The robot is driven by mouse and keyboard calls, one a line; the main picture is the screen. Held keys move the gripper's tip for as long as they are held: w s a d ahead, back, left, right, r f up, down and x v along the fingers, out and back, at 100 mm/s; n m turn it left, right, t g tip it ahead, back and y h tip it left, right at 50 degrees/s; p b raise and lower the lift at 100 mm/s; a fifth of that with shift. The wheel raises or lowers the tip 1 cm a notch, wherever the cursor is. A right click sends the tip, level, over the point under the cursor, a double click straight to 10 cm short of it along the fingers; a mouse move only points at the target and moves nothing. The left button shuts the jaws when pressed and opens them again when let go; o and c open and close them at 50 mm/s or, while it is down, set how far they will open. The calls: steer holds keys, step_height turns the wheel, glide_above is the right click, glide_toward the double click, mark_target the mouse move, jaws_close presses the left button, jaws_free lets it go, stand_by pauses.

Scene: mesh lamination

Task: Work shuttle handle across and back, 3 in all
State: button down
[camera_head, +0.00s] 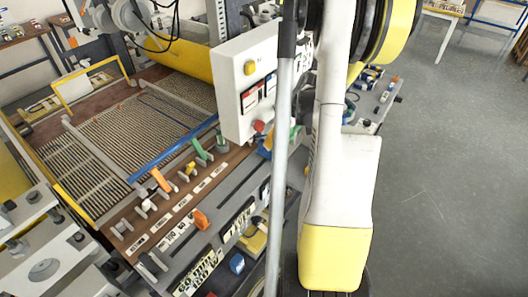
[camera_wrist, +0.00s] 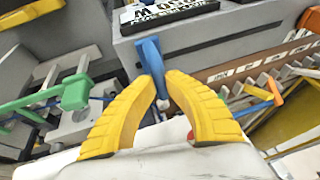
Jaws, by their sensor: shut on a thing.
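My gripper (camera_wrist: 160,84) is in the wrist view, its two yellow ribbed fingers closed around a blue upright handle (camera_wrist: 151,58). The handle's top sticks out above the fingertips, and its lower part shows between them. No readable label marks it as the shuttle handle. In the head view my arm and a grey pole cover the place where my gripper would be, so it is hidden there.
A green handle (camera_wrist: 75,92) stands left of my gripper and an orange lever (camera_wrist: 275,92) right of it. The head view shows the slatted bed (camera_head: 110,130), a row with an orange lever (camera_head: 160,180), and a white control box (camera_head: 245,85). Open floor (camera_head: 450,170) lies right.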

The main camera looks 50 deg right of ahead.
steer(key=shift+d, duration=0.15)
steer(key=c, duration=1.6)
jaws_free()
steer(key=shift+o, duration=1)
steer(key=shift+d, duration=0.2)
steer(key=shift+a, duration=0.1)
steer(key=v, duration=1.2)
steer(key=shift+w, duration=0.1)
